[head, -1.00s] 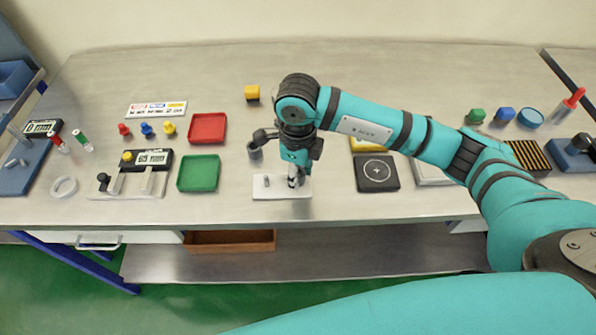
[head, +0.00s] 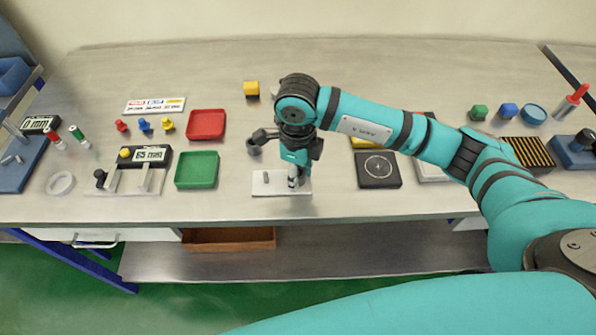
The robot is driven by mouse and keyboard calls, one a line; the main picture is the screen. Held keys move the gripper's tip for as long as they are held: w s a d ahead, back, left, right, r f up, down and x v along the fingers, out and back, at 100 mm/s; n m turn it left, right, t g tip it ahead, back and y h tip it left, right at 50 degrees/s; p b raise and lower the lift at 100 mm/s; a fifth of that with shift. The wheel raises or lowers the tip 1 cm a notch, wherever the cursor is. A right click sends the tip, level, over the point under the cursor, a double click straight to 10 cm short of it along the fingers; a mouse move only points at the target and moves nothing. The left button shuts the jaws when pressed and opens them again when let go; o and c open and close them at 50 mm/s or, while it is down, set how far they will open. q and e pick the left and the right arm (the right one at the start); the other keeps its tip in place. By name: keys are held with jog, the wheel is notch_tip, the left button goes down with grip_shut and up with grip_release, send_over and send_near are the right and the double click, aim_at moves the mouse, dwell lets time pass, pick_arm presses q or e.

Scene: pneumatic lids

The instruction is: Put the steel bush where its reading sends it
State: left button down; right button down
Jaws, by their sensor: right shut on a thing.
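My right gripper (head: 293,184) points down over the white plate (head: 262,189) at the front of the bench. It is shut on a small grey piece, which I take to be the steel bush; the fingers hide most of it. Whether the piece touches the plate I cannot tell. A gauge (head: 150,155) with a yellow button and a display that seems to read 65 mm stands at the left. A card (head: 155,105) with red, blue and yellow headings lies behind it. A red tray (head: 206,124) and a green tray (head: 197,170) stand between gauge and plate. My left gripper is not in view.
A dark square pad (head: 378,171) lies right of the plate, partly near my arm. Small red, blue and yellow pegs (head: 144,125) stand near the card. A white ring (head: 60,183) lies at left.

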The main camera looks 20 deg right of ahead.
jog(key=shift+c, duration=2.1)
grip_release()
jog(key=shift+r, duration=0.15)
jog(key=shift+r+p, duration=1.85)
jog(key=shift+r, duration=1.55)
jog(key=shift+f, duration=0.1)
